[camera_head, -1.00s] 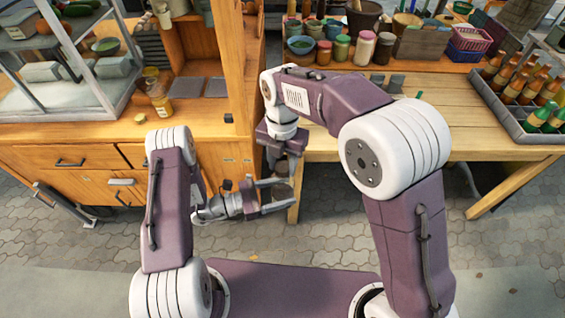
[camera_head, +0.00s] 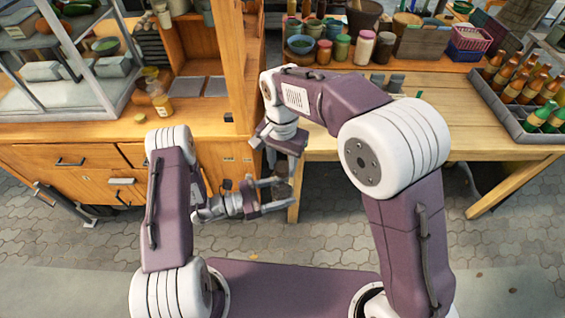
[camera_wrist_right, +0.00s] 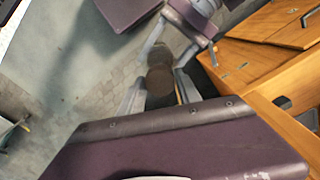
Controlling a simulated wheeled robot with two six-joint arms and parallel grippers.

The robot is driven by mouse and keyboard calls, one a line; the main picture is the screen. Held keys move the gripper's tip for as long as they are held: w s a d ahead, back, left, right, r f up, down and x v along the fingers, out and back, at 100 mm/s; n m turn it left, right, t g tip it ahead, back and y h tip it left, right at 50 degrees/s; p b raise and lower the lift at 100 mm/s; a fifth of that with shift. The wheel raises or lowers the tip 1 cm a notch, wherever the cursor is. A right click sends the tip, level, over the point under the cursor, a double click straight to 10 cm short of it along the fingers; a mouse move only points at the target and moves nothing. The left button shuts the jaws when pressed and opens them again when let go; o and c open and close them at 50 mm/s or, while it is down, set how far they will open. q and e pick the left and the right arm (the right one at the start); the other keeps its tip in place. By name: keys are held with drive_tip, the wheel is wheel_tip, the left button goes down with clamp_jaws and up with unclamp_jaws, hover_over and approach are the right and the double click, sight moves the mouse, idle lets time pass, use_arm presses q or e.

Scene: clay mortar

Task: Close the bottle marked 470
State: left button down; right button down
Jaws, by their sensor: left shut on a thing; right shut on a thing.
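In the right wrist view, a dark brown cylindrical piece, which looks like the cap (camera_wrist_right: 160,82), sits between the fingers of my right gripper (camera_wrist_right: 160,92), shut on it. In the head view my left gripper (camera_head: 286,192) is shut below the downward-pointing right gripper (camera_head: 290,172). The two pieces line up closely; I cannot tell whether they touch. No 470 marking is readable.
The wooden counter (camera_head: 60,132) at left bears an amber bottle (camera_head: 161,104) and a small yellowish round thing (camera_head: 140,118). The wooden table (camera_head: 440,115) at right bears jars and a crate of bottles (camera_head: 510,120). The grippers are over open paved floor in front of both.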

drive_tip(key=m, duration=0.4)
drive_tip(key=c, duration=0.8)
unclamp_jaws()
drive_tip(key=shift+o, duration=0.2)
drive_tip(key=shift+r, duration=0.15)
wheel_tip(320, 180, up, 12)
